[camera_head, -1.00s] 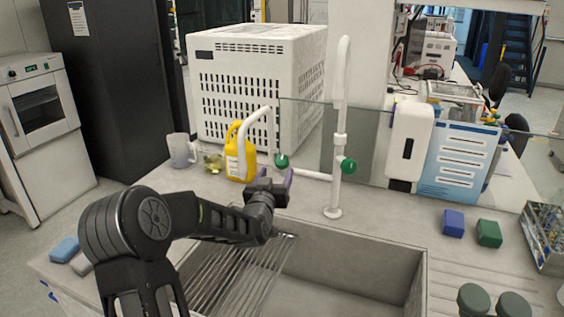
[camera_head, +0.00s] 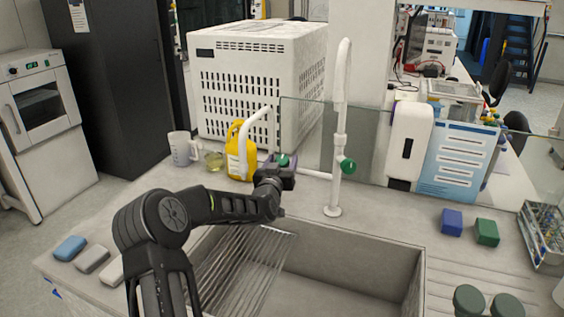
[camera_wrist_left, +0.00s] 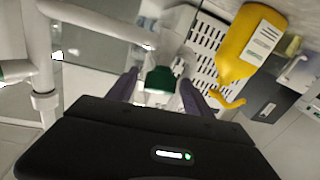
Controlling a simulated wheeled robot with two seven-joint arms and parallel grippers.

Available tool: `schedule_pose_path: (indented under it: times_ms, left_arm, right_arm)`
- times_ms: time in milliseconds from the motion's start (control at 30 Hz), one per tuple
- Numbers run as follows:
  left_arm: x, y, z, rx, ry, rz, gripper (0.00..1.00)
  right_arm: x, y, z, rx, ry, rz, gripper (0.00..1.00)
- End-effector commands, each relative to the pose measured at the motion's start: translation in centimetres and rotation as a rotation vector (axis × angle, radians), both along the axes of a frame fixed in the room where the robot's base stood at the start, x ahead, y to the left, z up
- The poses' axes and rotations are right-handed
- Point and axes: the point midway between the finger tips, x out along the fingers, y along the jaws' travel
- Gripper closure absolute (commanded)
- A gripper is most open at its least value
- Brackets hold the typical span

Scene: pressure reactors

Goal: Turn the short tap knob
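The short tap (camera_head: 258,120) is a white bent spout behind the sink, with a green knob (camera_head: 282,160) at its right. My left gripper (camera_head: 281,168) is at this knob and partly covers it in the head view. In the left wrist view the green knob (camera_wrist_left: 160,80) shows between two purple-grey fingers (camera_wrist_left: 158,92), which are spread apart. I cannot tell whether either finger touches it. The tall white tap (camera_head: 341,110) with its own green knob (camera_head: 348,166) stands to the right. My right gripper is not in view.
The sink (camera_head: 350,262) lies in front, with a rack of rods (camera_head: 245,262). A glass panel (camera_head: 300,130) stands behind. Blue (camera_head: 452,222) and green (camera_head: 487,232) blocks lie right.

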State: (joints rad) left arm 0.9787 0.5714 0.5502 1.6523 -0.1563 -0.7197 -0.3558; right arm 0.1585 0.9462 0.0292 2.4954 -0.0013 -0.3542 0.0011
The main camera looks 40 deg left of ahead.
Motion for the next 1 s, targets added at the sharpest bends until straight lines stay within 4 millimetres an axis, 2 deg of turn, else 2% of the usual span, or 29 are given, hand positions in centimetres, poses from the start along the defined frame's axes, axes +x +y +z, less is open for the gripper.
schedule_pose_path:
  times_ms: [67,700,1000]
  left_arm:
    - [-0.01,0.00,0.01,0.000,0.000,0.000,0.48]
    - [-0.03,-0.01,0.02,0.000,0.000,0.000,1.00]
    - [0.04,-0.12,0.04,-0.012,-0.005,0.015,1.00]
  right_arm:
    - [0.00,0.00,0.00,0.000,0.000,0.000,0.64]
    - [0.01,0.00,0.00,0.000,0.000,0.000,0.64]
    - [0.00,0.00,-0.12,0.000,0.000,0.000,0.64]
